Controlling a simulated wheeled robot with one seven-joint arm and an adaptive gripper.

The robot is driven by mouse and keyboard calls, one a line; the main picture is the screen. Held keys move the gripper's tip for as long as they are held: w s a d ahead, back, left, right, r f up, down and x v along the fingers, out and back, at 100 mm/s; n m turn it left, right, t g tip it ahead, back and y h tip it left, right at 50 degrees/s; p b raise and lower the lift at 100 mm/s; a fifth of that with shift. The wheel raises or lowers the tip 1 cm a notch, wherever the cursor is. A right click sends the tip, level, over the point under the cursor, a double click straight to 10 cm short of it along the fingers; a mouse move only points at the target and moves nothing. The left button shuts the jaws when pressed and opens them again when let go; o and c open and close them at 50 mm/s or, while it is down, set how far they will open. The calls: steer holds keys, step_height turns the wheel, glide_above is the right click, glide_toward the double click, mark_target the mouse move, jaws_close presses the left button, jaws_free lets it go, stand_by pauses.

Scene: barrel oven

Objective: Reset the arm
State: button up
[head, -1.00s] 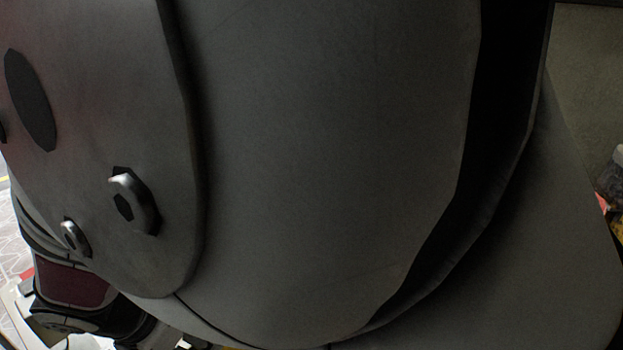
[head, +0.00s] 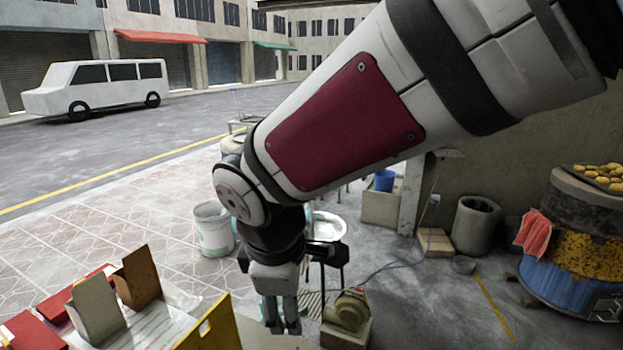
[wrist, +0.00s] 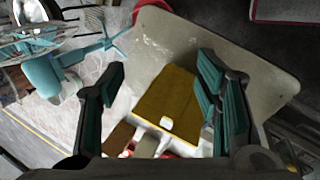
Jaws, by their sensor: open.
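My gripper (head: 283,326) hangs down from my white arm with its dark red panel in the head view, just right of a yellow board (head: 212,335). In the wrist view my gripper (wrist: 160,110) has its two teal-padded fingers wide apart with nothing between them. Beyond the fingers, the yellow board (wrist: 168,92) lies over a pale tabletop (wrist: 258,68). The gripper is apart from the board. My arm hides part of the middle of the head view.
The barrel oven (head: 578,235) stands at the right with round breads (head: 603,172) on top and a red cloth (head: 535,232). A small blower (head: 347,310) sits near my gripper. A white bucket (head: 213,229) stands left. Open floor lies between blower and oven.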

steer(key=s+d+r+m, duration=0.3)
steer(key=d+m, duration=0.2)
steer(key=d, duration=0.3)
steer(key=s+d+r+m, duration=0.2)
steer(key=s+d+m, duration=0.15)
steer(key=d, duration=0.55)
steer(key=s+d+m, duration=0.7)
steer(key=s+m, duration=0.2)
steer(key=shift+s, duration=0.15)
steer(key=shift+o, duration=0.2)
steer(key=shift+f, duration=0.1)
